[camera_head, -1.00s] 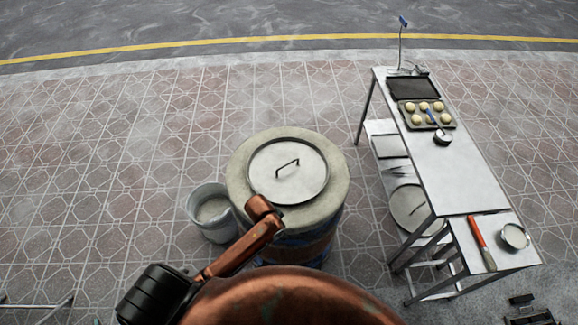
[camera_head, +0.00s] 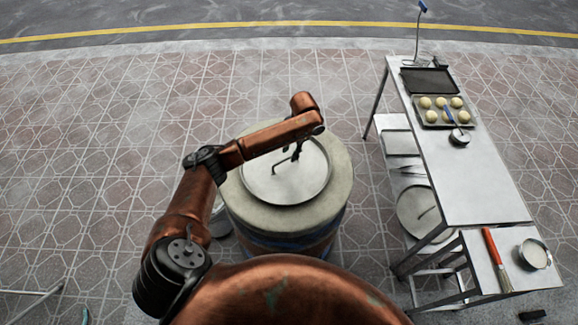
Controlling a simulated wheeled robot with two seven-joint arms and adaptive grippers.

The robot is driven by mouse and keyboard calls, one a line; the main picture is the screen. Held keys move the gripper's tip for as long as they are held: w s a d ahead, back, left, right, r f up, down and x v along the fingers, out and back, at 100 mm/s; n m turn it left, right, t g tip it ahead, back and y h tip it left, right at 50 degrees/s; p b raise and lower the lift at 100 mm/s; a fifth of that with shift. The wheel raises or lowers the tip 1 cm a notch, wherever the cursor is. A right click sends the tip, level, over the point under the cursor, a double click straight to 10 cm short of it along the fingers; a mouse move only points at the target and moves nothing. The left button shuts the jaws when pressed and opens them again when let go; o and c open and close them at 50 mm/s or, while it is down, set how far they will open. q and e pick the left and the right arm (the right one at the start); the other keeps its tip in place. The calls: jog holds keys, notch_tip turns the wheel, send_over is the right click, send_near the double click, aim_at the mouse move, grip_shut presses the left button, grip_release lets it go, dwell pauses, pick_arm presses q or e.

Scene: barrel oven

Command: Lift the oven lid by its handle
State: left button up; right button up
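The round pale metal oven lid (camera_head: 262,184) lies flat on top of the barrel oven (camera_head: 335,203), in the middle of the view. Its thin dark handle (camera_head: 278,167) is a bent bar standing up from the lid. My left arm reaches over the lid from the left. My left gripper (camera_head: 294,156) hangs down under the copper wrist, with its dark fingers at or just above the far right end of the handle. The fingers are small and partly hidden by the arm, so contact and opening are unclear. My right gripper is not in view.
A bucket (camera_head: 220,222) beside the oven is mostly hidden by my arm. Tiled floor is clear behind the oven.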

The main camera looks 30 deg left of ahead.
aim_at(286, 159)
pick_arm(q)
jog(key=f, duration=0.1)
jog(key=a+f, duration=0.1)
jog(key=shift+a+f, duration=0.1)
jog(key=shift+f, duration=0.25)
jog(key=f, duration=0.2)
jog(key=a+f, duration=0.1)
jog(key=f, duration=0.1)
jog(key=shift+a, duration=0.1)
jog(key=shift+f, duration=0.25)
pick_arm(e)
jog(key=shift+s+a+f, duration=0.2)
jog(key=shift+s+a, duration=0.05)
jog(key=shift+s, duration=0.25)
pick_arm(q)
jog(key=shift+s, duration=0.1)
jog(key=shift+c, duration=0.4)
grip_shut()
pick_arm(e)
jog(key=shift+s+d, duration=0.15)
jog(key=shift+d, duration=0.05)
pick_arm(q)
jog(key=shift+r, duration=0.1)
